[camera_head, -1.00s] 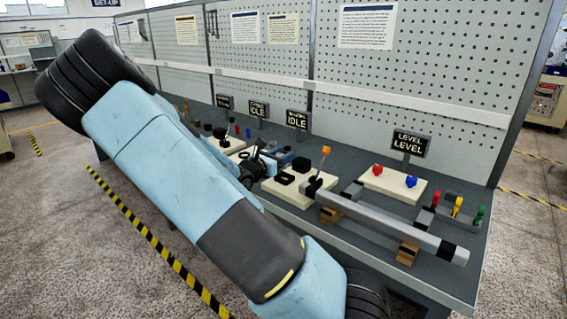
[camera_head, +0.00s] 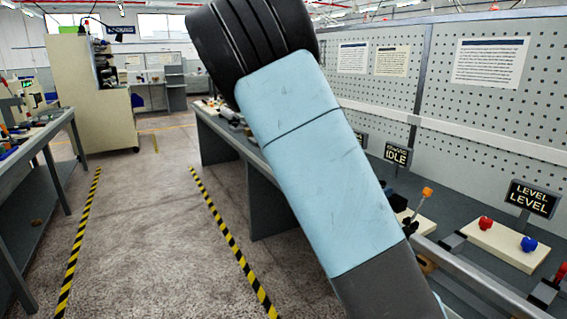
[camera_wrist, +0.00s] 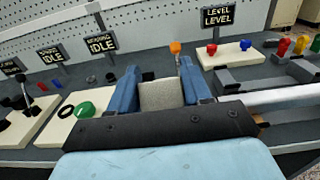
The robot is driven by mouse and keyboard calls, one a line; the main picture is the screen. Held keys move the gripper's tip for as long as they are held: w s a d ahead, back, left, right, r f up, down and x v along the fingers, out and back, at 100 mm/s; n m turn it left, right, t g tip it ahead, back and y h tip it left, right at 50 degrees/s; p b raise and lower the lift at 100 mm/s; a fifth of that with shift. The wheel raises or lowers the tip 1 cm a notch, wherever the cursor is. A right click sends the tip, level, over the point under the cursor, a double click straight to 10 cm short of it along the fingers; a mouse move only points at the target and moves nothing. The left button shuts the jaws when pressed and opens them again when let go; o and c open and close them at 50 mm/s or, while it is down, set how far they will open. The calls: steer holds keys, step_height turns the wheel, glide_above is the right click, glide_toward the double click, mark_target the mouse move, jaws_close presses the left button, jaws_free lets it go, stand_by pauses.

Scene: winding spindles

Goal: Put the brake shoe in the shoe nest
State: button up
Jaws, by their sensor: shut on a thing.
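In the wrist view my gripper (camera_wrist: 159,80) has its two blue fingers shut on a grey block (camera_wrist: 161,97), which appears to be the brake shoe. The block sits between the fingers, above the bench; its lower part is hidden behind the dark gripper body. I cannot pick out the shoe nest with certainty in either view. In the head view my arm crosses the middle of the picture, and the gripper and held block are out of sight.
A pale plate (camera_wrist: 62,130) carries a green round part (camera_wrist: 85,109). An orange-topped lever (camera_head: 427,192) stands near a long bar. Another pale plate (camera_head: 508,247) has red and blue knobs before the LEVEL sign (camera_head: 532,198). Open floor (camera_head: 150,230) lies left of the bench.

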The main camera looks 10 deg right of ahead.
steer(key=w+a+f+n+t+y, duration=0.5)
steer(key=w+a+f+t+y, duration=0.15)
steer(key=w, duration=0.25)
steer(key=w+a+f+n+t+y, duration=0.55)
steer(key=w+a, duration=0.25)
steer(key=w, duration=0.2)
steer(key=s+d+r+m+g+h, duration=0.3)
steer(key=s+d+r+h, duration=0.1)
steer(key=s, duration=0.2)
steer(key=s+d+r+m+g+h, duration=0.3)
steer(key=s+d+r+g, duration=0.1)
steer(key=s+d, duration=0.1)
steer(key=s+d+r+m+g+h, duration=0.4)
steer(key=s+d, duration=0.1)
steer(key=s, duration=0.2)
steer(key=shift+s+d+h, duration=0.15)
steer(key=shift+s+h, duration=0.1)
steer(key=shift+h, duration=0.05)
steer(key=shift+s+d+m+g, duration=0.15)
steer(key=shift+s+m+g, duration=0.1)
steer(key=shift+s+g, duration=0.2)
steer(key=shift+w, duration=0.15)
